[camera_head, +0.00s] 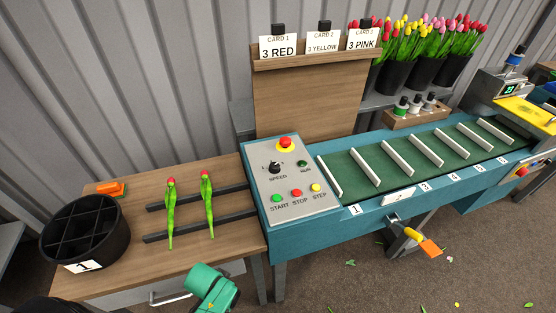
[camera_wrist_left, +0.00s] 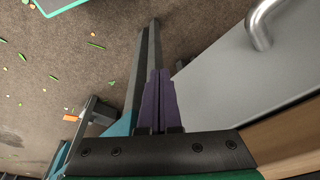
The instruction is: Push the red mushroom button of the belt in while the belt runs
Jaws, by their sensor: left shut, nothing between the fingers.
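The red mushroom button (camera_head: 285,142) sits on a yellow base at the top of the grey control panel (camera_head: 300,205). It stands up, uncovered, and I cannot tell whether it is latched. The green belt (camera_head: 375,168) with white slats runs right from the panel; one picture does not show whether it moves. The RUN lamp (camera_head: 303,163) looks dark green. My left gripper (camera_wrist_left: 160,74) shows in the left wrist view, its purple fingers shut and empty over the floor by the table. In the head view only my green wrist part shows, low and well below the button. My right gripper is not in view.
The panel also has a speed knob (camera_head: 274,167) and green START (camera_head: 277,198), red STOP (camera_head: 296,193) and yellow STEP (camera_head: 316,187) buttons. Two tulips lie across dark rails on the wooden table (camera_head: 125,276), beside a black divided bin (camera_head: 122,240). A drawer handle (camera_wrist_left: 262,28) is near my left gripper.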

